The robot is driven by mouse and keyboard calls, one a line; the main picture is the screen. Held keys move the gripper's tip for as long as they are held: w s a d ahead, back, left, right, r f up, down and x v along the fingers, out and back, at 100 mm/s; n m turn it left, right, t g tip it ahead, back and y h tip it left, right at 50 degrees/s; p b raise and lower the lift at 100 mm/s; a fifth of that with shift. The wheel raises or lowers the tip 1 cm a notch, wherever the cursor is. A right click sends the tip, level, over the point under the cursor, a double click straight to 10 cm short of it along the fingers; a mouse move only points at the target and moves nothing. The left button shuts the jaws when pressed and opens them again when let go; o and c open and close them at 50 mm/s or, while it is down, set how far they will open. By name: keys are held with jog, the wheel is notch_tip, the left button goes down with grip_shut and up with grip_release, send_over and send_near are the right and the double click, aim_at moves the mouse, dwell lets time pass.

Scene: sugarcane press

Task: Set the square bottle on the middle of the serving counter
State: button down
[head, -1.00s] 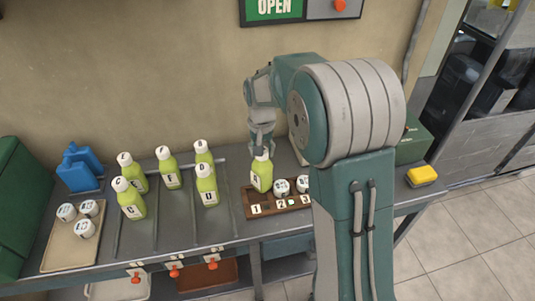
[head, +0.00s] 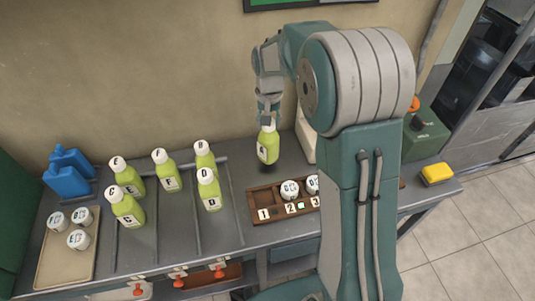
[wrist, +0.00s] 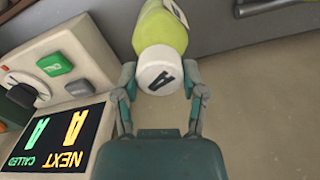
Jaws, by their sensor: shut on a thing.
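My gripper (head: 268,112) is shut on a lime-green bottle (head: 268,148) by its white cap and holds it upright above the counter, behind the wooden rack. In the wrist view the cap, marked A, sits between the two fingers of my gripper (wrist: 160,84), with the green bottle (wrist: 160,25) beyond it. I cannot tell for sure whether its body is square. The grey counter (head: 185,240) runs along the wall.
The wooden rack (head: 258,198) has slot 1 empty and white-lidded jars in it to the right. Several lettered green bottles (head: 127,210) stand between rails at left. A tray of jars (head: 55,262), blue containers (head: 70,172) and a yellow block (head: 436,173) are also there.

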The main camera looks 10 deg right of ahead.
jog(key=shift+w+r+n, duration=0.2)
jog(key=shift+w+n, duration=0.05)
jog(key=shift+w, duration=0.35)
jog(key=shift+w+r+n, duration=0.15)
jog(key=shift+w+n, duration=0.1)
jog(key=shift+w, duration=0.35)
jog(key=s+a+r+n, duration=0.4)
jog(key=r+n, duration=0.2)
jog(key=r, duration=0.1)
jog(key=s+a+r+n, duration=0.25)
jog(key=s+n, duration=0.25)
jog(key=s, duration=0.9)
send_over(269, 141)
notch_tip(269, 141, down, 10)
jog(key=shift+s+d+f, duration=0.1)
jog(key=shift+s+f, duration=0.1)
jog(key=shift+f, duration=0.55)
jog(key=shift+s+d+f, duration=0.1)
jog(key=shift+s+f, duration=0.05)
jog(key=shift+f, duration=0.75)
